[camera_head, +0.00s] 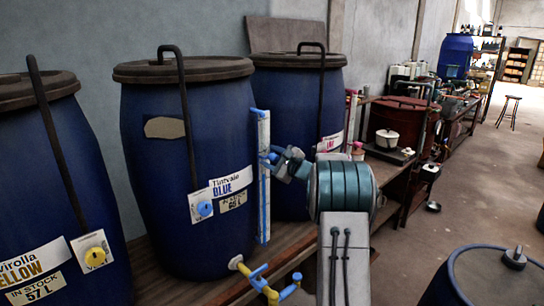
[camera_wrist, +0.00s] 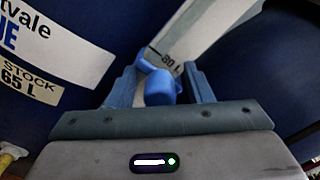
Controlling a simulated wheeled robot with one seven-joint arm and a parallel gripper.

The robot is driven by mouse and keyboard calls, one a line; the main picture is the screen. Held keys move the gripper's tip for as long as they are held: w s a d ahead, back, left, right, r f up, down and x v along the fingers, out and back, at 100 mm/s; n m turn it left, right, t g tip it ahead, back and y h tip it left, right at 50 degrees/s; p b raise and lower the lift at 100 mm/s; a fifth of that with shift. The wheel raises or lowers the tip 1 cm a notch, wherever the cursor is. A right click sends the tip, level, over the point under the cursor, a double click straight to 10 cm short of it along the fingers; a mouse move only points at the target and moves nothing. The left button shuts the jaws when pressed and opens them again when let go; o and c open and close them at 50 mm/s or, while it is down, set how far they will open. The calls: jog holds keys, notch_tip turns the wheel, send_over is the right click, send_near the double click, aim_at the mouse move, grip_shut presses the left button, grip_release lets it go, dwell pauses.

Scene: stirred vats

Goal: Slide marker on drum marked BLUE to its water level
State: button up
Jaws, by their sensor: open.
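The drum marked BLUE (camera_head: 150,110) stands upright in the head view; its label (camera_head: 230,181) reads BLUE, with a stock tag reading 65 L. A white gauge strip (camera_head: 264,215) runs up its right side. The blue marker (camera_wrist: 160,86) sits on the strip close to the 80 mark in the wrist view. My gripper (camera_wrist: 162,84) is open, its fingers on either side of the marker, with a visible gap on the right. In the head view my gripper (camera_head: 277,165) is at the strip's middle and partly hides the marker. The water level cannot be read clearly.
The YELLOW drum (camera_head: 60,180) stands at left and another blue drum (camera_head: 295,100) behind at right, on a wooden bench (camera_head: 210,287). A tap (camera_head: 262,282) juts out at the BLUE drum's base. Another drum (camera_head: 490,280) is at lower right; open floor lies beyond.

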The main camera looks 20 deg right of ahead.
aim_at(264, 172)
grip_shut()
notch_tip(264, 172, down, 7)
jog(key=b, duration=0.9)
jog(key=shift+f, duration=0.2)
jog(key=shift+r, duration=0.1)
grip_release()
jog(key=b+v, duration=0.2)
jog(key=v, duration=1.1)
jog(key=shift+s, duration=0.4)
